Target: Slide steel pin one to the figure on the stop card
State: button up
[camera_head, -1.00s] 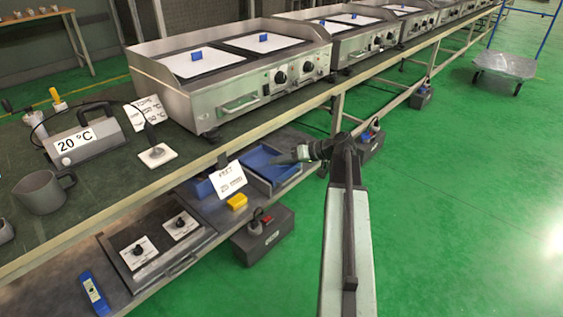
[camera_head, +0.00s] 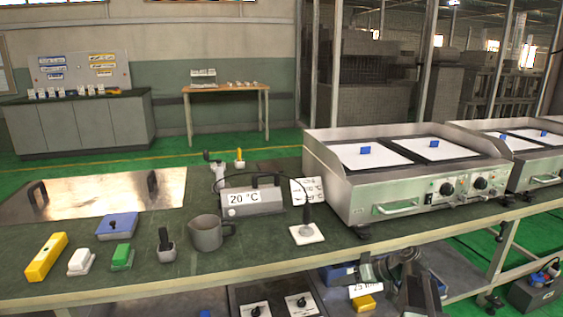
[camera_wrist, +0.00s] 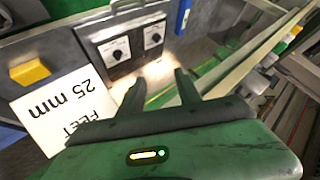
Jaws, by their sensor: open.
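My gripper (camera_wrist: 160,90) is open and empty in the wrist view, its two dark fingers apart above the lower shelf. In the head view my gripper (camera_head: 370,270) is at the bottom right, below the bench edge. A white card (camera_wrist: 65,108) reading "FEET 25 mm" stands left of the fingers in the wrist view. I cannot make out a steel pin in either view.
A steel griddle (camera_head: 395,180) stands on the bench (camera_head: 130,275) at the right. A grey jug (camera_head: 206,233), a probe on a white plate (camera_head: 307,234) and several small tools lie to its left. A yellow block (camera_wrist: 30,72) and a two-knob panel (camera_wrist: 130,45) are on the lower shelf.

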jog(key=s+a+f+g+h+p, duration=0.1)
jog(key=s+a+f+g+h, duration=0.4)
jog(key=s+a, duration=0.55)
jog(key=s+d+f+m+h, duration=0.2)
jog(key=s+d+m+h, duration=0.15)
jog(key=d, duration=0.35)
notch_tip(320, 180, up, 38)
jog(key=p, duration=3.8)
jog(key=shift+w+a+r, duration=0.2)
jog(key=shift+a, duration=0.15)
jog(key=shift+f+m, duration=0.2)
jog(key=shift+m, duration=0.05)
grip_shut()
jog(key=shift+a, duration=0.1)
